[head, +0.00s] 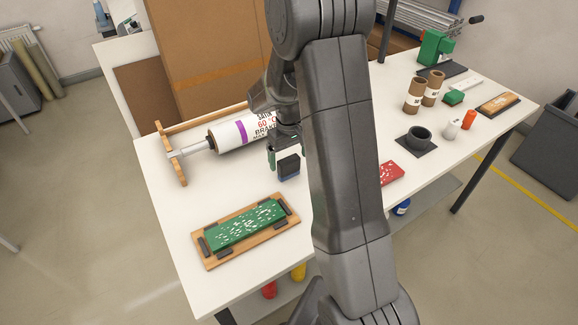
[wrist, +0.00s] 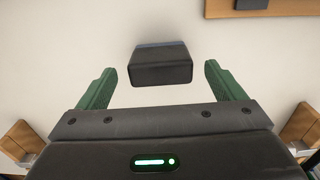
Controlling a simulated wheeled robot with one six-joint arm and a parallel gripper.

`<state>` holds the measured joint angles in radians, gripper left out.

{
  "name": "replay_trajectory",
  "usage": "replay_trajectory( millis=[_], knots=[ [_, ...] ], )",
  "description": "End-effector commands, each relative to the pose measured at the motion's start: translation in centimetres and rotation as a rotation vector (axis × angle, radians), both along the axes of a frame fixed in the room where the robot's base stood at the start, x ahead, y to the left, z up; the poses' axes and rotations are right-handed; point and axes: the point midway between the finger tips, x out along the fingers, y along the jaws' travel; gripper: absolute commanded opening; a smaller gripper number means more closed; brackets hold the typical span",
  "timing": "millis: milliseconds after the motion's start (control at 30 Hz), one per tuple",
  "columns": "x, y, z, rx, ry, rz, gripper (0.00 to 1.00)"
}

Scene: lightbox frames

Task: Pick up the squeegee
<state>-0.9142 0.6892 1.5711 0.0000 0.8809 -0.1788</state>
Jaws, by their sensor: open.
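The squeegee (head: 288,168) is a small dark block with a blue-grey edge, over the white table just below my gripper (head: 284,152). In the wrist view the squeegee (wrist: 162,68) lies between the two green fingers of my gripper (wrist: 158,76), with a visible gap on each side. My gripper is open and holds nothing. In the head view my arm hides the part of the table just right of the squeegee, and the far finger is hard to make out.
A wooden board with a green speckled plate (head: 248,223) lies in front of the squeegee. A white labelled roll on a wooden stand (head: 232,134) stands behind left. A red plate (head: 390,173) and a dark cup (head: 419,137) are to the right. The front left table corner is bare.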

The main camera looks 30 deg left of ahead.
Motion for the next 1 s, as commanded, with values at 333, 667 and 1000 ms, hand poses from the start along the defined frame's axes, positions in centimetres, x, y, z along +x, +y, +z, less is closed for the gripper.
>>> replay_trajectory(
  millis=[333,667,1000],
  knots=[
    [-0.1,0.1,-3.4,-0.001,0.0,0.0,0.89],
    [0.0,0.1,-3.5,0.0,0.0,0.0,0.68],
    [0.0,0.1,-3.5,0.0,0.0,0.0,0.4]
  ],
)
